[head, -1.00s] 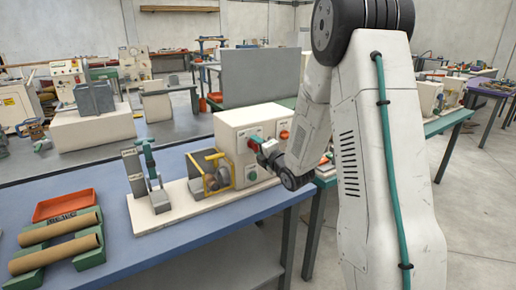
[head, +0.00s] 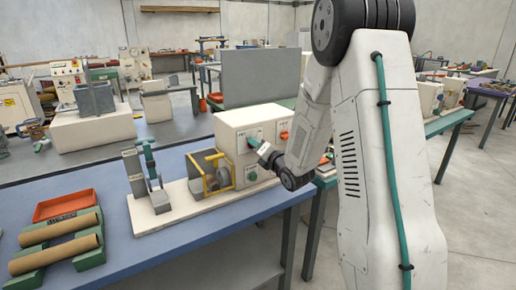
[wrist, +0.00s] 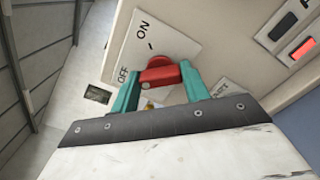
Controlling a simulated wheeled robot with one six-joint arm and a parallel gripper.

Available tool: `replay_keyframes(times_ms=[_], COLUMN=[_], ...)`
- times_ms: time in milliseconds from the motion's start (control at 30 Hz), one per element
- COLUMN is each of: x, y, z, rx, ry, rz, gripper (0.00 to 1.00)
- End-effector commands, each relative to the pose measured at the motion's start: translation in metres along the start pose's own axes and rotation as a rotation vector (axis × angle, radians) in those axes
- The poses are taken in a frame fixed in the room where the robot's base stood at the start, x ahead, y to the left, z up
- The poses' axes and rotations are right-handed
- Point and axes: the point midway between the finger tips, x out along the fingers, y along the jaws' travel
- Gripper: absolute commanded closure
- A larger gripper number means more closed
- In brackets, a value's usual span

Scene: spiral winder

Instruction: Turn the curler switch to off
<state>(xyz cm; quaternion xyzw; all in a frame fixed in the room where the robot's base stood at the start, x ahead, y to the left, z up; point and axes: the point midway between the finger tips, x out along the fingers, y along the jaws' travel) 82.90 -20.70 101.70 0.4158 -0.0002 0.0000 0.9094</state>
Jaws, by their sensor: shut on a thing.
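The curler switch (wrist: 160,75) is a red knob on a pale plate marked ON and OFF (wrist: 150,45). In the wrist view its bar lies between the two teal fingers of my gripper (wrist: 158,88), which is shut on it. The bar's outer end is on the OFF side of the plate. In the head view my gripper (head: 256,144) is at the front of the white control box (head: 232,122), and the switch is mostly hidden behind it.
A second orange-red switch (head: 284,135) is on the box to the right. A round button (head: 251,174) is below. A yellow guard frame (head: 219,174) stands close left of my gripper. Cardboard tubes (head: 58,225) lie on the blue table.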

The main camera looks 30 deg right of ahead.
Motion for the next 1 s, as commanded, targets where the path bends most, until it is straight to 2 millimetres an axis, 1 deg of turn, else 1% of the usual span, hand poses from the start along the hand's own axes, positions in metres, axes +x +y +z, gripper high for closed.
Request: replay_keyframes(times_ms=[267, 300, 333, 367, 667, 767, 1000], x=[-0.001, -0.001, -0.001, -0.001, -0.003, -0.013, -0.054], y=[-0.001, -0.001, -0.001, -0.001, 0.0, -0.001, -0.001], z=[-0.001, -0.001, -0.001, -0.001, 0.0, 0.0, 0.0], rx=[-0.001, -0.001, -0.001, -0.001, 0.0, 0.0, 0.0], ry=[0.003, 0.003, 0.003, 0.002, 0.001, 0.001, 0.0], rz=[-0.003, -0.003, -0.003, -0.002, -0.001, -0.003, -0.004], gripper=[0.77, 0.43, 0.35, 0.33, 0.33, 0.33, 0.33])
